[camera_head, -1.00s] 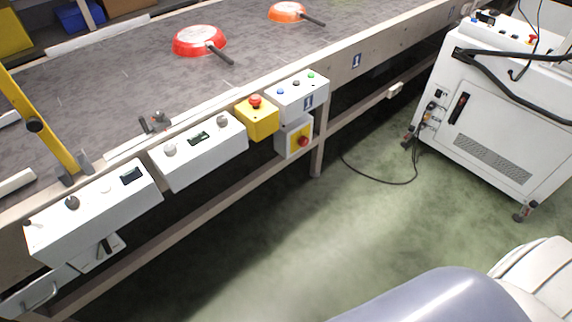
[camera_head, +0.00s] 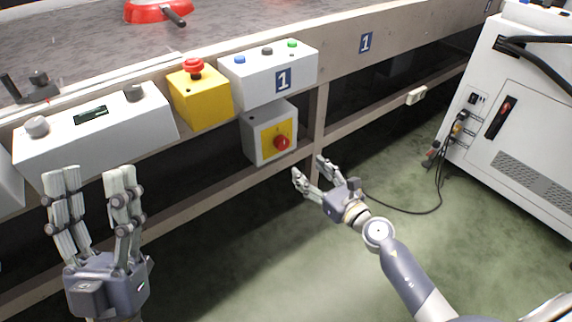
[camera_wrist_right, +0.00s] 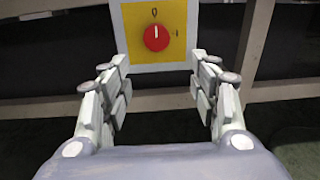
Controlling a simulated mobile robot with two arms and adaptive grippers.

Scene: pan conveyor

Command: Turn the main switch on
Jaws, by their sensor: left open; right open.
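The main switch is a red rotary knob (camera_head: 282,142) on a yellow plate, on the front of a light grey box (camera_head: 257,147) under the conveyor edge. In the right wrist view the knob (camera_wrist_right: 157,38) sits at top centre, its white mark upright toward the "0"; an "I" is to its right. My right gripper (camera_head: 309,174) is open and empty, below and right of the knob in the head view. In the wrist view its fingers (camera_wrist_right: 160,70) spread either side of the knob's line, apart from it. My left gripper (camera_head: 92,174) is open and empty before the left control box.
A yellow emergency-stop box (camera_head: 203,102) and a white button box (camera_head: 262,85) are above the switch. A conveyor leg (camera_head: 318,118) stands just right of it. A white control box (camera_head: 60,148) is at left. A white cabinet (camera_head: 530,130) stands right, with a cable on the floor.

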